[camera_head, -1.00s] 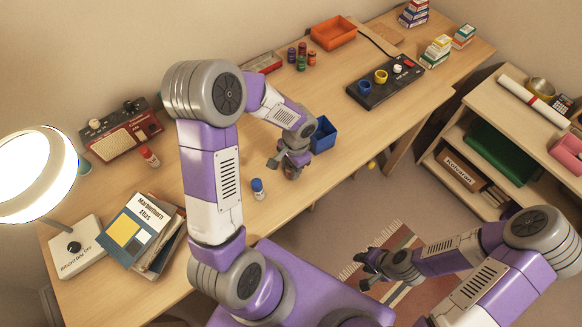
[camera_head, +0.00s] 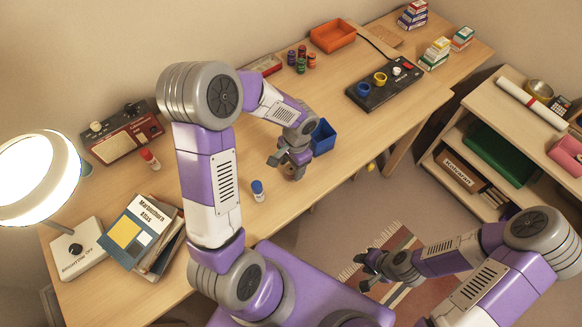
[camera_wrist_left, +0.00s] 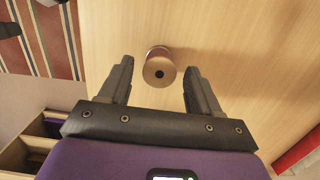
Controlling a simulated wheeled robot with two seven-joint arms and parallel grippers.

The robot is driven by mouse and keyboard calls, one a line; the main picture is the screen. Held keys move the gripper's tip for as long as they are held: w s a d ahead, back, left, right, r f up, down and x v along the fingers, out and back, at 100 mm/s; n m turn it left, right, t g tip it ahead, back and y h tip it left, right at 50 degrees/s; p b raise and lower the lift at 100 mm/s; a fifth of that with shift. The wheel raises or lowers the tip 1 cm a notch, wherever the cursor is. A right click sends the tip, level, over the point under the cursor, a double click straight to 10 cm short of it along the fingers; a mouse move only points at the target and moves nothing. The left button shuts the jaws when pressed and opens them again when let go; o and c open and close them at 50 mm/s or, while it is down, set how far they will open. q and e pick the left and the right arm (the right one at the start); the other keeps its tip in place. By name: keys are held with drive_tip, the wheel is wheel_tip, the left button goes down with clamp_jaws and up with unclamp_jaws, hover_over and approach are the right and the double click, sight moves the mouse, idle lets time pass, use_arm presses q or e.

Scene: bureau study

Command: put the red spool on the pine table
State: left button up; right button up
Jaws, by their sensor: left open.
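My left gripper (camera_head: 284,163) is low over the desk (camera_head: 215,250), left of the blue bin. In the left wrist view its jaws (camera_wrist_left: 160,82) are open. A round, brownish spool-like piece (camera_wrist_left: 160,69) with a dark centre hole stands on the wood just beyond and between the fingertips, not gripped. In the head view my gripper hides it, so I cannot confirm its colour there. Several small coloured spools stand at the back of the desk, including a reddish one (camera_head: 311,60). My right gripper (camera_head: 368,270) hangs above the floor rug; its jaw opening is unclear.
The blue bin (camera_head: 322,137) stands close right of my left gripper. An orange tray (camera_head: 333,35) and a black panel (camera_head: 384,83) are farther back. A shelf unit (camera_head: 490,195) stands at right.

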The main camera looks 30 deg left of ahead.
use_arm(q)
wheel_tip(320, 180, up, 10)
drive_tip(key=w+p, duration=0.1)
drive_tip(key=p, duration=0.1)
drive_tip(key=shift+d, duration=0.25)
